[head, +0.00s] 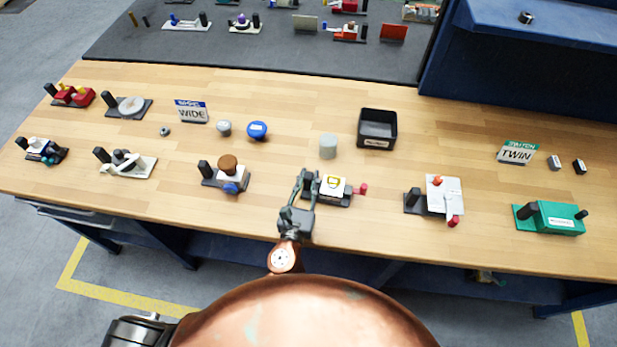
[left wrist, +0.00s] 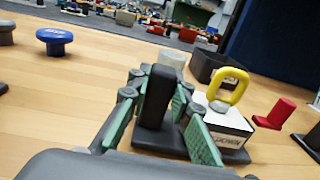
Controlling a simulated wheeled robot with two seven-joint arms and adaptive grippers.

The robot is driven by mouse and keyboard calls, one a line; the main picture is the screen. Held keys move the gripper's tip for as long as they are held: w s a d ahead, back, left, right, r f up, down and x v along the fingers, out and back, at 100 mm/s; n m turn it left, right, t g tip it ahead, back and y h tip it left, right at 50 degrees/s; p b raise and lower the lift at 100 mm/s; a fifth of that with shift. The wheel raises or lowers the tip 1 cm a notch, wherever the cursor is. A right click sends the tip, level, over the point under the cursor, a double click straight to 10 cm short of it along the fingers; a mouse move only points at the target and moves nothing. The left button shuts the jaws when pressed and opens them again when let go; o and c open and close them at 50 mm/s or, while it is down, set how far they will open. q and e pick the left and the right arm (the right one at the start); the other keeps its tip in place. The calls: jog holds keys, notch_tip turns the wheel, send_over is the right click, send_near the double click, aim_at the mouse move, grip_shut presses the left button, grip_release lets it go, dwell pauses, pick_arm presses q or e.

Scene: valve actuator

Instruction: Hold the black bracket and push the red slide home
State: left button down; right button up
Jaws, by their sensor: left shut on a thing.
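The black bracket (left wrist: 157,98) is an upright black post on a dark base plate, seen in the left wrist view. My left gripper (head: 308,182) is shut on it, with one green-padded finger on each side of the post. On the same base, to the right, sits a white block (left wrist: 214,128) with a label and a yellow ring (left wrist: 229,84) on top. The red slide (left wrist: 276,114) sticks out on the block's right side; it also shows in the head view (head: 361,189). The gripper partly hides the bracket in the head view. My right gripper is not in view.
A black tray (head: 377,130) and a grey cylinder (head: 328,146) stand behind the fixture. To the right is a white plate with a lever and red knobs (head: 443,197). To the left is a fixture with a brown knob (head: 228,164). Bare table lies between them.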

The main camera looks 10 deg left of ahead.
pick_arm(q)
jog(key=shift+f, duration=0.5)
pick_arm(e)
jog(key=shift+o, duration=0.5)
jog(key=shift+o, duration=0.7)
